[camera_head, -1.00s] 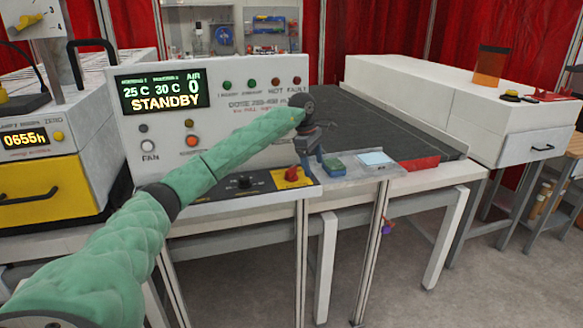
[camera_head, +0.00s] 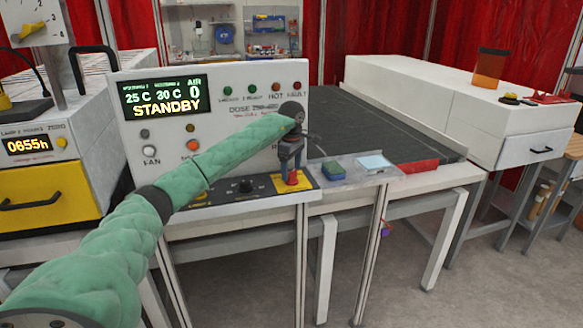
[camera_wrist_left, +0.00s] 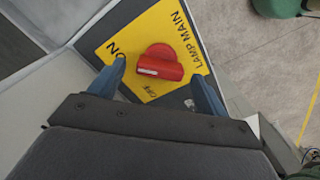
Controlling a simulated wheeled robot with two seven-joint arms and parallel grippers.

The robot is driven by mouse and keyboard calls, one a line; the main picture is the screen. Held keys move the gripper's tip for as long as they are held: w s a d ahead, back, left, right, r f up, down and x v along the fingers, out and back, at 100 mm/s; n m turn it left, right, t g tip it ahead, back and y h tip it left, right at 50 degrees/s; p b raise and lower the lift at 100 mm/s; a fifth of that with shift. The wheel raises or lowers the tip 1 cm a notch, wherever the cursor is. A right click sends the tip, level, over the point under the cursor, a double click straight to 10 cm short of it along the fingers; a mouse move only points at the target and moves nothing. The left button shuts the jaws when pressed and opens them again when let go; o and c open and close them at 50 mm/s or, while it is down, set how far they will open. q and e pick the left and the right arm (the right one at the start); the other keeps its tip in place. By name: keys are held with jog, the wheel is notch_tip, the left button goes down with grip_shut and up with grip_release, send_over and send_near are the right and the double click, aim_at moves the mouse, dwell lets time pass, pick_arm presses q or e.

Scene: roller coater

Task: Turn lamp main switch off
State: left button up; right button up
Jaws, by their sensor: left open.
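The lamp main switch (camera_wrist_left: 160,63) is a red rotary knob on a yellow plate (camera_wrist_left: 126,42) marked ON, OFF and LAMP MAIN. In the left wrist view, the knob's white mark lies at its left end, and the ON label is to the upper left, the OFF label below. My left gripper (camera_wrist_left: 160,85) is open, its blue fingers on either side of the knob's lower part; I cannot tell if they touch it. In the head view my left gripper (camera_head: 291,172) points down over the red knob (camera_head: 292,178), partly hiding it. My right gripper is not in view.
The control panel (camera_head: 255,75) stands behind the gripper, its display (camera_head: 165,96) reading STANDBY. A black knob (camera_head: 246,185) sits left of the yellow plate.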

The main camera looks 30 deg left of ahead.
pick_arm(q)
jog(key=shift+f, duration=0.45)
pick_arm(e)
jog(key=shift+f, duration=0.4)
pick_arm(q)
jog(key=c, duration=1)
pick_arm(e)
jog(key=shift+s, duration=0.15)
